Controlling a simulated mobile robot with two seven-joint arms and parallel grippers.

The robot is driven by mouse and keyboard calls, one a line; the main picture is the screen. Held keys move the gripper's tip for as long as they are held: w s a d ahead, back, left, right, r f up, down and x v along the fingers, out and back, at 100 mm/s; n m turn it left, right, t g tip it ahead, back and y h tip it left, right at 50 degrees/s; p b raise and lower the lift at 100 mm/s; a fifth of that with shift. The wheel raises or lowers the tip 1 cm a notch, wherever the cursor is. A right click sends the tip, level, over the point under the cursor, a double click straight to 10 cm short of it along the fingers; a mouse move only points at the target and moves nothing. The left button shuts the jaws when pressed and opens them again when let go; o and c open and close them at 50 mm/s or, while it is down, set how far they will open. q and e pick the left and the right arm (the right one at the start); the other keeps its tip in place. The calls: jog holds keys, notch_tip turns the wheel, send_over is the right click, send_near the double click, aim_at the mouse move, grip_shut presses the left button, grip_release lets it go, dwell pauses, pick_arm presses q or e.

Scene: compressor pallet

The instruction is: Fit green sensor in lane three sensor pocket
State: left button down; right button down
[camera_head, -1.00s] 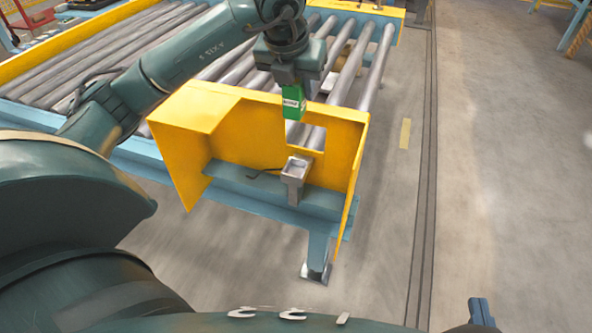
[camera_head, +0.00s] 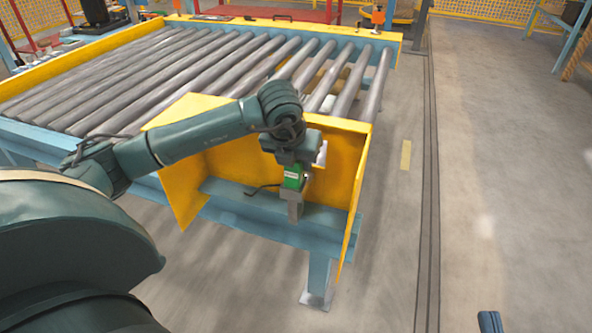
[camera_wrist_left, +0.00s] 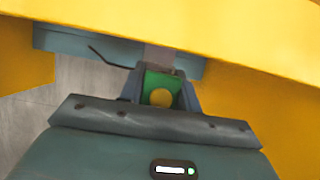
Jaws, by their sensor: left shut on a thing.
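The green sensor (camera_head: 293,177) is held in my left gripper (camera_head: 292,172), which is shut on it and points down. In the left wrist view the sensor (camera_wrist_left: 161,92), with a yellow round spot, sits between the fingers of the left gripper (camera_wrist_left: 160,98). The grey sensor pocket (camera_head: 296,206) is directly below the sensor on the blue rail. The sensor's lower end overlaps the pocket's top in the picture; I cannot tell whether it is inside. A blue-grey tip, apparently of my right gripper (camera_head: 489,322), shows at the bottom right; its jaws are not readable.
The yellow guard (camera_head: 230,162) stands behind and beside the pocket, with a side wall to the right. A dark cable (camera_head: 262,189) lies left of the pocket. The roller conveyor (camera_head: 190,75) extends behind. The floor (camera_head: 480,180) on the right is clear.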

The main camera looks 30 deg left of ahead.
pick_arm(q)
jog(key=shift+s+f, duration=0.15)
jog(key=shift+f, duration=0.35)
jog(key=shift+s+f, duration=0.15)
jog(key=shift+f, duration=0.35)
jog(key=c, duration=1.3)
grip_release()
jog(key=shift+f, duration=0.15)
jog(key=shift+o, duration=1.4)
jog(key=shift+w, duration=0.1)
jog(key=shift+r, duration=0.2)
jog(key=shift+r, duration=0.15)
